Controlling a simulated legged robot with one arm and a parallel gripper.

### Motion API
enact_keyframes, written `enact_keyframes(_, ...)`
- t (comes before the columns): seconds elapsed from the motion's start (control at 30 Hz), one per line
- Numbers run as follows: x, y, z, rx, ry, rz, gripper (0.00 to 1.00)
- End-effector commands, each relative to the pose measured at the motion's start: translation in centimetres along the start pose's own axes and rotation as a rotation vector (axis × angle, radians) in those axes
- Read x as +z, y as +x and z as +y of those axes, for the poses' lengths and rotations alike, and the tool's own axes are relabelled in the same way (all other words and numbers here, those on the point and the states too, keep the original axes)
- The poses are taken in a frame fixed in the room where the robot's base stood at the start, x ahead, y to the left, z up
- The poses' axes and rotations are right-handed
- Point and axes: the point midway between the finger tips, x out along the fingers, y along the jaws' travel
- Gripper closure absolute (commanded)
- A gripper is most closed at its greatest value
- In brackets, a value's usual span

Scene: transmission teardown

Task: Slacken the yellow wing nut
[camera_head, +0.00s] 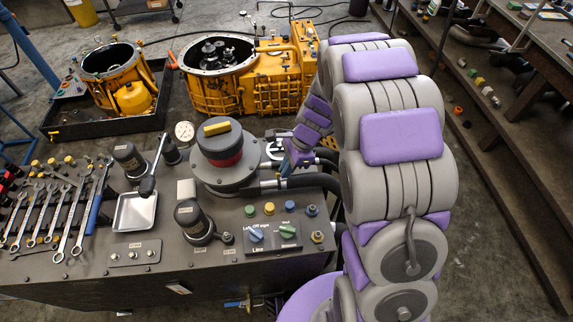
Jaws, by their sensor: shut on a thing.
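A yellow bar-shaped piece (217,128) lies across the top of a dark round cap with a red band (222,150), on a grey round housing on the bench. It is the only yellow wing-like part I can make out, and I cannot tell for sure that it is the wing nut. My gripper (287,163) is at the right side of the housing, beside the hose fittings and apart from the yellow bar. It points down and to the left. Its fingers are small and partly hidden by my arm. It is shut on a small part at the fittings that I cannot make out.
Black hoses (310,181) run right from the housing. A control panel (272,236) with knobs is in front. Wrenches (62,215), a metal tray (135,212) and dark cylinders stand left. Yellow transmission housings (216,88) are behind.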

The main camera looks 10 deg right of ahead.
Motion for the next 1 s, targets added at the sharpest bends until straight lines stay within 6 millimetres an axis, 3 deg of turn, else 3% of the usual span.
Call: enact_keyframes(1.0, 0.6, 0.0, -1.3, 0.358, -0.887, 0.007, 1.00)
